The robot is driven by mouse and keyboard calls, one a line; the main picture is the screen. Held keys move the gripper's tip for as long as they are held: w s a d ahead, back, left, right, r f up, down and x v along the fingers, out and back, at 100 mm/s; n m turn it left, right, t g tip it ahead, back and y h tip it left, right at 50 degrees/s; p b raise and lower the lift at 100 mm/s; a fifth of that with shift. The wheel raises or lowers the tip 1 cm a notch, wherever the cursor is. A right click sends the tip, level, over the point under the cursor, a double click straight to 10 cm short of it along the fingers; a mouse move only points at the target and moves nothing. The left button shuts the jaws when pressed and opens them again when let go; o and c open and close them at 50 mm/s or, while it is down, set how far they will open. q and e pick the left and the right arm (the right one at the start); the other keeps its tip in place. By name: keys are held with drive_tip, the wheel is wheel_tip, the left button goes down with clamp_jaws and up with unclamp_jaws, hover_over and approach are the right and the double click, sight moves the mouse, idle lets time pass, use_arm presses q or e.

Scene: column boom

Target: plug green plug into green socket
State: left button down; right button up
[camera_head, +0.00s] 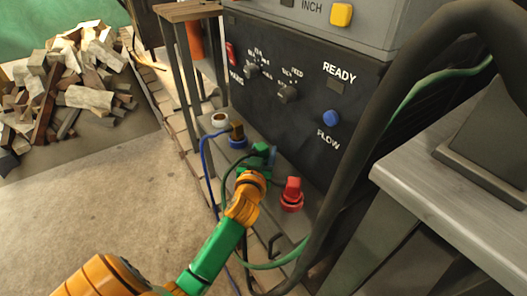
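My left arm comes in from the bottom left. Its gripper (259,163) is at the ledge below the black panel, between a blue connector and a red one. Green and teal parts (263,151) show right at the gripper's tip, where the green plug and green socket appear to be. I cannot separate plug, socket and fingers there, nor tell whether the plug is seated. A thin green cable (224,184) loops down from this spot. My finger gap is hidden, so I cannot tell if it is shut. My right gripper is not in view.
The blue connector (238,143), with a blue cable, stands left of the gripper. The red connector (291,197) stands to its right. A white-rimmed cup-like part (219,120) is farther left. A thick black hose (352,170) arches at right. A grey bench (450,190) fills the lower right.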

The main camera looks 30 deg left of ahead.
use_arm(q)
drive_tip(key=shift+f+b, duration=0.3)
drive_tip(key=shift+f, duration=0.1)
drive_tip(key=c, duration=0.5)
unclamp_jaws()
drive_tip(key=shift+c, duration=0.2)
drive_tip(key=shift+s+d+r, duration=0.1)
drive_tip(key=shift+s, duration=0.1)
drive_tip(key=p+v, duration=0.2)
drive_tip(key=v, duration=0.7)
drive_tip(key=shift+s+p, duration=0.2)
drive_tip(key=shift+p, duration=0.15)
drive_tip(key=shift+s+d+r, duration=0.15)
drive_tip(key=shift+s+d, duration=0.1)
drive_tip(key=shift+s, duration=0.35)
